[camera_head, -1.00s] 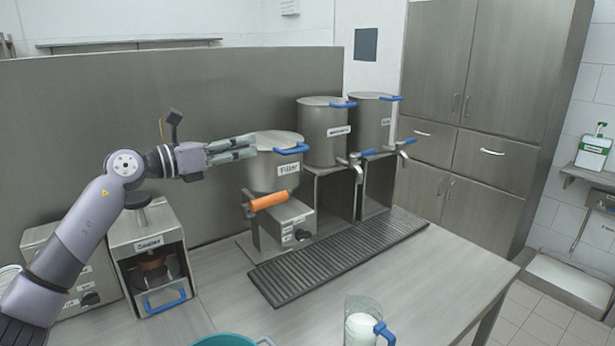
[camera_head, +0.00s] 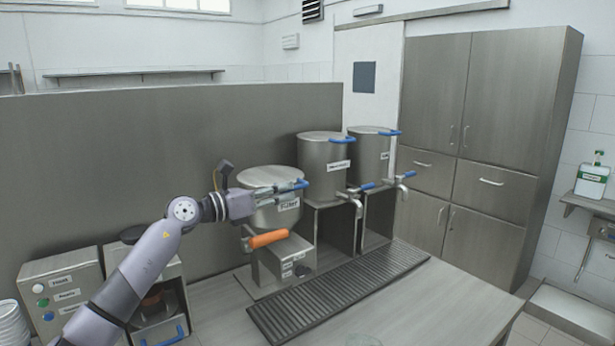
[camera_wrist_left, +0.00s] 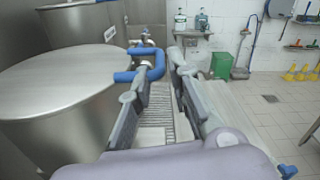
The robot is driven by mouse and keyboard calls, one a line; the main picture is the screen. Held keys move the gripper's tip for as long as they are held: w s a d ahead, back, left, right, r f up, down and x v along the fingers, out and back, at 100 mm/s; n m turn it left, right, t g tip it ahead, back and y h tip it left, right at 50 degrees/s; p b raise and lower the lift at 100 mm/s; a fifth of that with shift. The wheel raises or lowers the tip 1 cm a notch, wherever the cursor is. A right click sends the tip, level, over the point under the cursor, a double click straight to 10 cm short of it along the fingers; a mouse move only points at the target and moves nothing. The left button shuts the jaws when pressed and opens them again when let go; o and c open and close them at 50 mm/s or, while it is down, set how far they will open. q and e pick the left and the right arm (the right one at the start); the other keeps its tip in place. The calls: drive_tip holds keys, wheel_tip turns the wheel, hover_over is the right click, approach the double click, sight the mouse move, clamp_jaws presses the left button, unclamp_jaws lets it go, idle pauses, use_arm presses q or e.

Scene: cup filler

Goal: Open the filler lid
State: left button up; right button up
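The filler (camera_head: 272,217) is a steel pot labelled "Filler" on a stand with an orange lever (camera_head: 268,239). Its flat round lid (camera_head: 262,176) is down on the pot and carries a blue handle (camera_head: 302,184) at its right side. My left gripper (camera_head: 284,188) is over the lid's front edge at the handle. In the left wrist view my left gripper (camera_wrist_left: 160,75) is open, with the blue handle (camera_wrist_left: 158,66) at its fingertips, close to the left finger. Whether they touch is unclear. The lid (camera_wrist_left: 55,78) also shows there. My right gripper is not in view.
Two taller steel pots with blue lid handles (camera_head: 325,165) (camera_head: 370,155) and taps stand right of the filler. A ribbed drip tray (camera_head: 340,290) lies in front. A button box (camera_head: 60,290) stands at the left.

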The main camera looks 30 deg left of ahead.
sight(307, 185)
use_arm(q)
drive_tip(key=p+x, duration=0.2)
drive_tip(key=x, duration=0.6)
drive_tip(key=shift+w, duration=0.1)
drive_tip(key=shift+c, duration=0.6)
clamp_jaws()
